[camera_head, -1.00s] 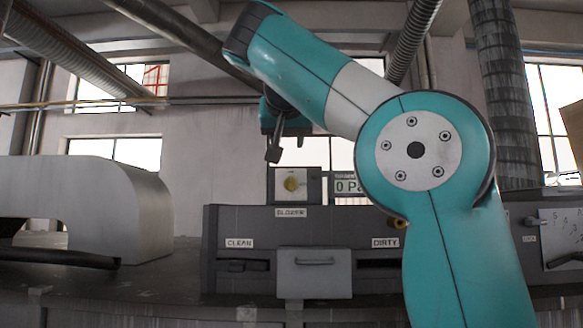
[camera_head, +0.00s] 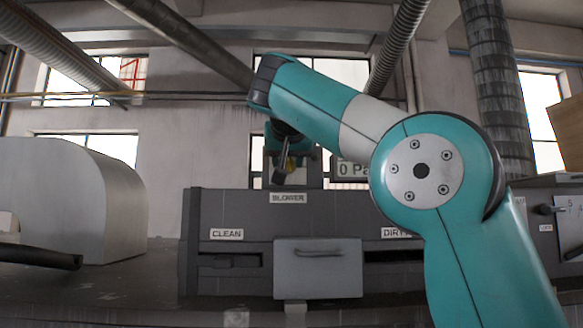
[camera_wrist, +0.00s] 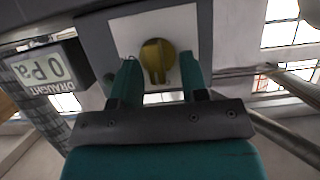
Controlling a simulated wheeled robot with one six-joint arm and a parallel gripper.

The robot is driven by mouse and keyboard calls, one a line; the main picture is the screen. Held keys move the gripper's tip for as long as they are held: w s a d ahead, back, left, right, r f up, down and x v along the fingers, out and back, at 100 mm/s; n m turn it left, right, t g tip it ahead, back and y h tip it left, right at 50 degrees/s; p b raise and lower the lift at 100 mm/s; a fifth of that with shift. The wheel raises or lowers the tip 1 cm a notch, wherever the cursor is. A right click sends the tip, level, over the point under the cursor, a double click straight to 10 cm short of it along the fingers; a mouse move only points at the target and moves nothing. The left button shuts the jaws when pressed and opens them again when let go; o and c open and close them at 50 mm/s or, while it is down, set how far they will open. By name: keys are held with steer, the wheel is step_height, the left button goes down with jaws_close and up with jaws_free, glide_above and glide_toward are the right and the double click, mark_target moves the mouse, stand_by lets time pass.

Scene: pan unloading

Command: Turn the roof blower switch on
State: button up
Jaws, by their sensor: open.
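The roof blower switch is a round yellow knob (camera_wrist: 152,61) on a pale plate (camera_wrist: 190,25) in a dark box, in the wrist view. My gripper (camera_wrist: 158,68) is open, with one finger at each side of the knob in that picture. I cannot tell whether the fingers touch it. In the head view my gripper (camera_head: 291,160) is in front of the switch box (camera_head: 314,172), above the BLOWER label (camera_head: 288,198), and hides the knob.
A draught display reading 0 Pa (camera_wrist: 45,70) is beside the switch box. Below the switch is a grey cabinet (camera_head: 230,208) with slots labelled CLEAN and DIRTY and a handled front panel (camera_head: 318,270). A rounded grey housing (camera_head: 70,200) stands at left.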

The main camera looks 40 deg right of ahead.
steer(key=shift+w+d, duration=0.1)
steer(key=shift+d, duration=0.1)
steer(key=shift+c, duration=0.6)
jaws_close()
